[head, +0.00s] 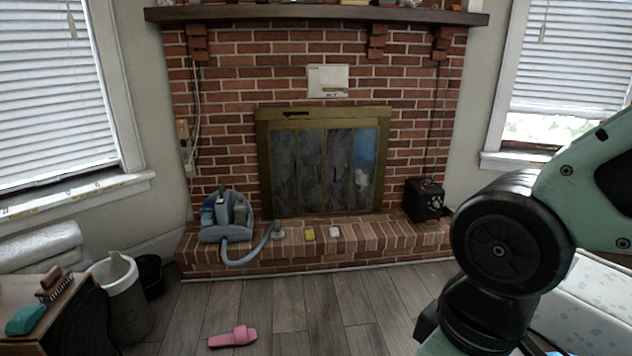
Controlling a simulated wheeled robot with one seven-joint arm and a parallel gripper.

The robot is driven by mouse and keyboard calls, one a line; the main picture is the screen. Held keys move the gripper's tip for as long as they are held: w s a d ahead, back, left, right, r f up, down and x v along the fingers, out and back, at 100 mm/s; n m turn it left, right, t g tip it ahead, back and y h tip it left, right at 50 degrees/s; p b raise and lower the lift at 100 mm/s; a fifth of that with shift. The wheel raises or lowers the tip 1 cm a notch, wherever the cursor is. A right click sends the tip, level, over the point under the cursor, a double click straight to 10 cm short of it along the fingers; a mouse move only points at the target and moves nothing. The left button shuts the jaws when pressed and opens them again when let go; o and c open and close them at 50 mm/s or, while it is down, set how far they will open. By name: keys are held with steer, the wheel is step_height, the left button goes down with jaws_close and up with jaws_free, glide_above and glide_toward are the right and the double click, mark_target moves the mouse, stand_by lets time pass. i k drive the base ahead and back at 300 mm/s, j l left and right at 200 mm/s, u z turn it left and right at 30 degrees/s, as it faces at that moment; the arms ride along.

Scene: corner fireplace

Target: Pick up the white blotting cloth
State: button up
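A small white item (334,231), which looks like the white blotting cloth, lies on the brick hearth in front of the fireplace doors. It is too small to make out its folds or texture. A small yellow item (310,233) lies just to its left, with a narrow gap between them. My arm fills the right side of the head view, well apart from the white item. My gripper is not visible in this view.
A blue-grey vacuum-like machine (226,217) with a hose (252,250) stands on the hearth's left. A black box (424,199) stands at its right. A pink slipper (233,337) lies on the floor. A bin (122,295) and small table (68,318) are at left.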

mark_target(334, 232)
steer(key=i, duration=0.85)
steer(key=i+l+u, duration=0.1)
steer(key=i, duration=0.75)
steer(key=i+j+z, duration=0.1)
steer(key=i, duration=0.35)
steer(key=i+j, duration=0.1)
steer(key=i, duration=0.35)
steer(key=i+j+z, duration=0.15)
steer(key=i, duration=0.3)
steer(key=i+j+z, duration=0.1)
steer(key=i, duration=0.35)
steer(key=i+j+z, duration=0.2)
steer(key=i+j, duration=0.3)
steer(key=j, duration=0.15)
